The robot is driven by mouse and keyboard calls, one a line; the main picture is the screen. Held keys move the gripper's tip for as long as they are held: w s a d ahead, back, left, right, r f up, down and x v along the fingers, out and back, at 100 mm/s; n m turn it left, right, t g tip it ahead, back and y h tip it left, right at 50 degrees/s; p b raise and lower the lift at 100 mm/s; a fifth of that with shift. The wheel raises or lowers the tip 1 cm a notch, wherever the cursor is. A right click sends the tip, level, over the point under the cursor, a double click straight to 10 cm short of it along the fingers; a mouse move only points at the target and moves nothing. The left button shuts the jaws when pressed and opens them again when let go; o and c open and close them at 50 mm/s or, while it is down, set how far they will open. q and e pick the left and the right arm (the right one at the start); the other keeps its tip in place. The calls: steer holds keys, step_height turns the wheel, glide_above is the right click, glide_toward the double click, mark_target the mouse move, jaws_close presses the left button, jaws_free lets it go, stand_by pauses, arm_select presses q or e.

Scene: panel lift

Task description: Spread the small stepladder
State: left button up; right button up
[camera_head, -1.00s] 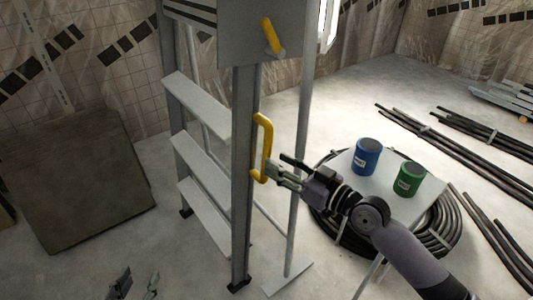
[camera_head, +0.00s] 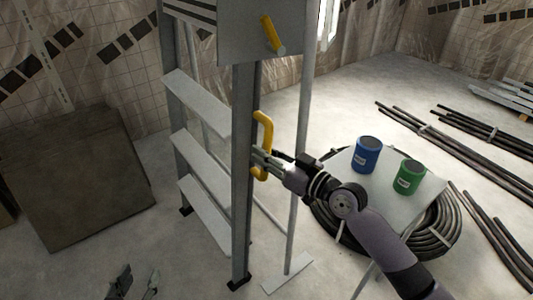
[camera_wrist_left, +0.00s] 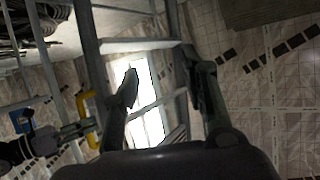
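The small stepladder (camera_head: 242,190) stands upright, with flat grey steps on the left and a thin rear leg (camera_head: 299,180) on the right. Its front and rear legs are close together at the top. A lower yellow handle (camera_head: 267,125) is on the near side rail, and an upper yellow handle (camera_head: 270,32) is on the grey side plate. My right gripper (camera_head: 260,160) is at the lower yellow handle, fingers overlapping its bar; whether they are closed is unclear. My left gripper (camera_head: 138,283) is open and empty, low at the left. The ladder also shows in the left wrist view (camera_wrist_left: 140,46).
A small white table (camera_head: 345,165) with a blue can (camera_head: 366,154) and a green can (camera_head: 408,177) stands right of the ladder, over coiled black hose (camera_head: 440,240). Dark pipes (camera_head: 440,140) lie at the right. A brown board (camera_head: 75,175) is at the left.

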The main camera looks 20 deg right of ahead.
jaws_close()
stand_by(0.3)
steer(key=shift+a, duration=0.1)
